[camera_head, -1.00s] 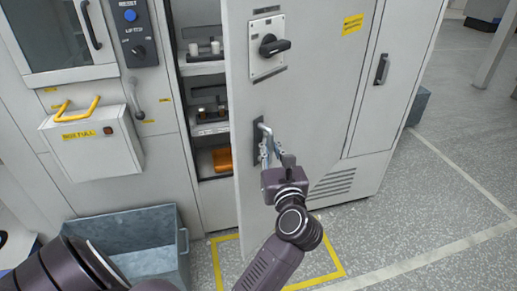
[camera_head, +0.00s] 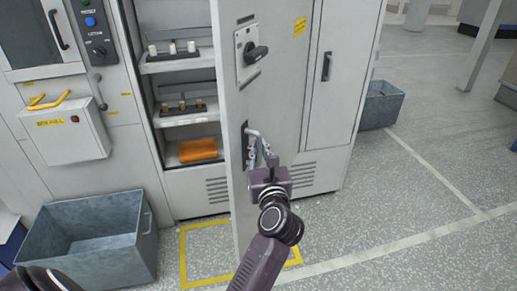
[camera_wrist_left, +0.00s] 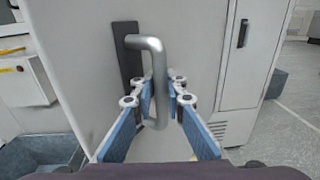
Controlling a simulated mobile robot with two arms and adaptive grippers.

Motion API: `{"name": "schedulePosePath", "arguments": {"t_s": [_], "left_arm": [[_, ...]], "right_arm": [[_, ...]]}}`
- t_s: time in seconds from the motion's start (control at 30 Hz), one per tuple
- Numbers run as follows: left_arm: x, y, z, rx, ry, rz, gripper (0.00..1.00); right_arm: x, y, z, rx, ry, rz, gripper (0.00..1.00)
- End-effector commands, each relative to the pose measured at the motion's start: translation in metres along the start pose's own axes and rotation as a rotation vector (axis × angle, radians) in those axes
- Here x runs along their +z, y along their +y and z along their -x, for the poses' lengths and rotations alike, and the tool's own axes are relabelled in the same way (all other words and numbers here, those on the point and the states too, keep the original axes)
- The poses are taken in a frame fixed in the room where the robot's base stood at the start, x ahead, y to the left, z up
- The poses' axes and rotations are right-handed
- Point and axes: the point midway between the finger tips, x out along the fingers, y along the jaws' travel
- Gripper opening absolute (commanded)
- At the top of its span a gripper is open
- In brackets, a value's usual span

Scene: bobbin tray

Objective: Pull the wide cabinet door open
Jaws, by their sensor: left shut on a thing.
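The wide cabinet door (camera_head: 273,109) is a light grey panel with a black rotary switch (camera_head: 256,53) and stands partly open, so shelves show to its left. Its handle, a grey metal bar on a dark plate, is low on the door; it fills the middle of the left wrist view (camera_wrist_left: 158,75). My left gripper (camera_head: 262,156) is at the handle, and in the left wrist view its blue-padded fingers (camera_wrist_left: 160,98) are on both sides of the bar, shut on it. My right gripper is not in view.
Inside the cabinet are shelves with bobbins (camera_head: 182,105) and an orange folded item (camera_head: 197,150). A grey bin (camera_head: 150,240) stands on the floor at left, another (camera_head: 382,107) beyond the cabinet at right. A yellow floor outline (camera_head: 190,270) lies below the door.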

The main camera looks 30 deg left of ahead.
Motion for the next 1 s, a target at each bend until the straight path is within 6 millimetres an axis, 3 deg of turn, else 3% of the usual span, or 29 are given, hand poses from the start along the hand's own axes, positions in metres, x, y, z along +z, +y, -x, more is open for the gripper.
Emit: {"name": "schedulePosePath", "arguments": {"t_s": [0.37,0.4,0.57,1.0], "left_arm": [[-0.007,0.002,0.001,0.006,0.014,-0.006,0.0],[-0.007,0.002,0.001,0.006,0.015,-0.006,0.11],[-0.005,0.001,0.001,0.004,0.011,-0.004,0.28],[-0.002,0.001,0.001,0.003,0.004,-0.001,0.28]], "right_arm": [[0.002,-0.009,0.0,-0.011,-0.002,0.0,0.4],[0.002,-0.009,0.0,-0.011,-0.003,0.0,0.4],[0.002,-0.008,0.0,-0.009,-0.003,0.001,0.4],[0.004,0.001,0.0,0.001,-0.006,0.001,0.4]]}}
